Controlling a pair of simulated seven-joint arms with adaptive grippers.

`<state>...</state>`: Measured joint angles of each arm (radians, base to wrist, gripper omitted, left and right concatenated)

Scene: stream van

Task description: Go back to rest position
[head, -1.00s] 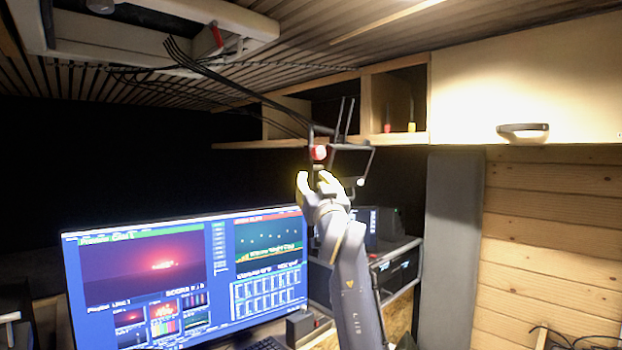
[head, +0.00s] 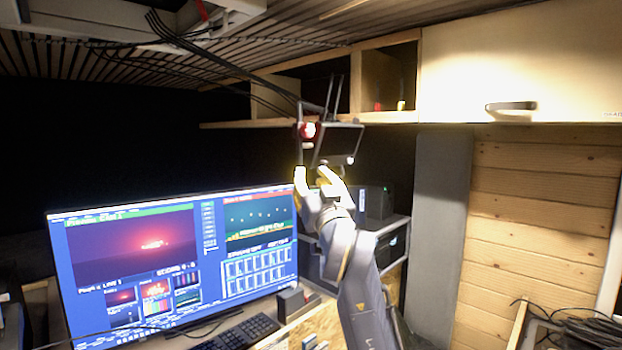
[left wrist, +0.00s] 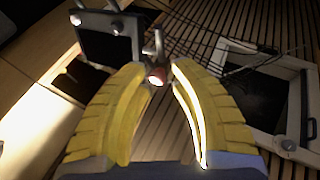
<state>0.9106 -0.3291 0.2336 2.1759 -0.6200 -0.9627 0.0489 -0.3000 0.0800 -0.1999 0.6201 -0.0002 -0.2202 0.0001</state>
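My left gripper (head: 313,178) is raised in the middle of the head view, fingers pointing up. Its yellow fingers also show in the left wrist view (left wrist: 160,70), with a gap between the tips and nothing gripped. A black device (head: 338,143) with two thin upright rods and a red round part (head: 309,130) appears just above the fingertips in the head view. My right gripper is not in view.
A large monitor (head: 135,260) and a keyboard (head: 235,332) are at lower left. A wooden shelf with a cabinet (head: 520,70) runs along the top right. Black cables (head: 230,68) hang from the ceiling towards the device. A dark equipment case (head: 390,245) stands behind my arm.

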